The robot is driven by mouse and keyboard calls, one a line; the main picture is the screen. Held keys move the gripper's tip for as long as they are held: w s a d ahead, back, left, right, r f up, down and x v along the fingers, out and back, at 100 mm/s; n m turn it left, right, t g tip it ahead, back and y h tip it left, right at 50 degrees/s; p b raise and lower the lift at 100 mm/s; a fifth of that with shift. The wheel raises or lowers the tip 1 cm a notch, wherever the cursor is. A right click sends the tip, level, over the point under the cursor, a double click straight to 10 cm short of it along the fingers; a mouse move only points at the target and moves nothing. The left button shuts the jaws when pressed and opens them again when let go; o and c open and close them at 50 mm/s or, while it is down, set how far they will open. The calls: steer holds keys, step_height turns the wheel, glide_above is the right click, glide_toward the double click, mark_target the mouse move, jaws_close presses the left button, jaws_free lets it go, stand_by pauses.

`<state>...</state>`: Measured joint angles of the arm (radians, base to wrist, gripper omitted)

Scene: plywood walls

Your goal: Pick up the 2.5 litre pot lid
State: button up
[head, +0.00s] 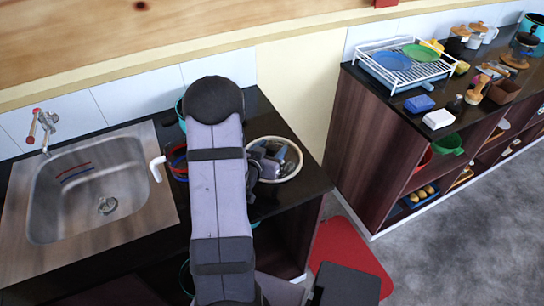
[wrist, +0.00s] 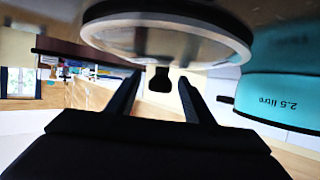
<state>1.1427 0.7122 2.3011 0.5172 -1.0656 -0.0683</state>
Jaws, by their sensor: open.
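The lid is a round clear disc with a pale rim; it fills the top of the wrist view (wrist: 165,42), and its black knob (wrist: 160,79) points down in that picture. My gripper (wrist: 160,77) is open, with one finger on each side of the knob, a visible gap left at each. In the head view the lid (head: 299,160) lies on the dark counter right of my arm, with my gripper (head: 268,160) over it. A teal pot marked "2.5 litre" (wrist: 285,92) stands beside the lid in the wrist view.
A sink (head: 95,190) with a tap (head: 45,130) lies left of my arm. A red and blue round item (head: 178,163) is partly hidden by my arm. A shelf unit at right bears a dish rack (head: 400,65) and small items. A red mat (head: 350,250) lies on the floor.

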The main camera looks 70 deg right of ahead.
steer(key=shift+c, duration=0.3)
jaws_close()
steer(key=shift+r, duration=0.1)
